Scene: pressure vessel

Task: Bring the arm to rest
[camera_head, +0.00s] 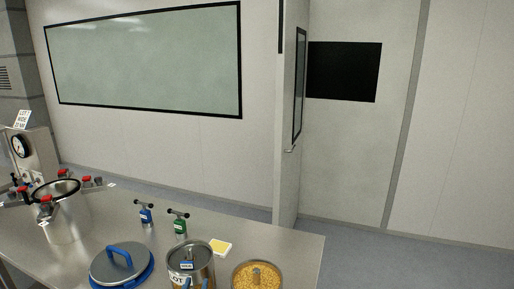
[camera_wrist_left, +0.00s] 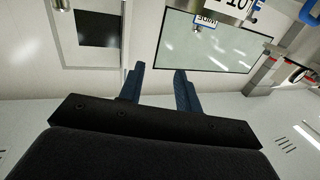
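My left gripper (camera_wrist_left: 157,82) shows in the left wrist view. Its two dark blue fingers stand apart with nothing between them, so it is open and empty. The rest of the left arm is out of the head view. My right gripper is in neither view.
On the steel table (camera_head: 110,218) stand an open vessel (camera_head: 62,226) with red-topped clamps, a blue-rimmed lid (camera_head: 122,266), blue (camera_head: 145,216) and green (camera_head: 180,227) T-handled tools, a yellow pad (camera_head: 220,247) and a grain-filled container (camera_head: 257,277). A gauge box (camera_head: 33,150) stands far left.

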